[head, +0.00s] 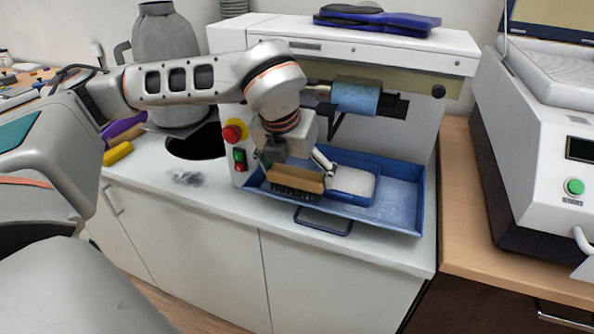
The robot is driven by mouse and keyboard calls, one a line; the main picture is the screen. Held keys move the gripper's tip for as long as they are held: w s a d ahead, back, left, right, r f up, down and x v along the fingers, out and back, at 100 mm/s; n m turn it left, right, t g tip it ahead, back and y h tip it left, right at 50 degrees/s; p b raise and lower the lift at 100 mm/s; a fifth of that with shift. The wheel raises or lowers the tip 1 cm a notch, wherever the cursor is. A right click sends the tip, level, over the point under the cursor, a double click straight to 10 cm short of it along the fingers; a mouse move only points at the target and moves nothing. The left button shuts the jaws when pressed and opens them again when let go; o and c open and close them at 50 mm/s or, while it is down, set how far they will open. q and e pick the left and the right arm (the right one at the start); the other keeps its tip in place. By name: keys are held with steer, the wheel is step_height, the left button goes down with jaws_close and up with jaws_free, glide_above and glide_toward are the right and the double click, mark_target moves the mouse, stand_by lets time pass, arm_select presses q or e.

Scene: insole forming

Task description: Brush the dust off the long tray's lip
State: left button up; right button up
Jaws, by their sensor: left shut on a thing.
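The long blue tray (407,222) sits on the white counter under the grinding machine, and pale dust lies on its floor. A smaller blue box or inner tray with pale contents (352,184) is in the middle of it. My left gripper (298,163) points down over the tray's left part and is shut on a brush (298,178). The brush has a tan wooden back and dark bristles. The bristles are at the tray's front left lip; whether they touch it I cannot tell. The brush hides that part of the lip. My right gripper is not in view.
A blue-framed handle (323,224) projects in front of the tray. The white machine (390,55) stands close behind, with a red stop button (232,132) and blue roller (355,96). Grey debris (186,178) lies on the counter left. Another white machine (540,150) stands right.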

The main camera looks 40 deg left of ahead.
mark_target(314, 178)
arm_select(q)
steer(key=shift+f, duration=0.4)
steer(key=shift+w+d, duration=0.25)
steer(key=shift+d, duration=0.75)
steer(key=shift+w+d, duration=0.2)
steer(key=shift+d, duration=0.75)
steer(key=shift+f, duration=0.1)
steer(key=shift+s+a, duration=0.25)
steer(key=shift+a, duration=0.75)
steer(key=shift+s+a, duration=0.25)
steer(key=shift+a, duration=0.75)
steer(key=shift+r+p, duration=0.85)
steer(key=shift+r, duration=0.8)
steer(key=shift+r+p, duration=1.45)
steer(key=shift+r, duration=0.85)
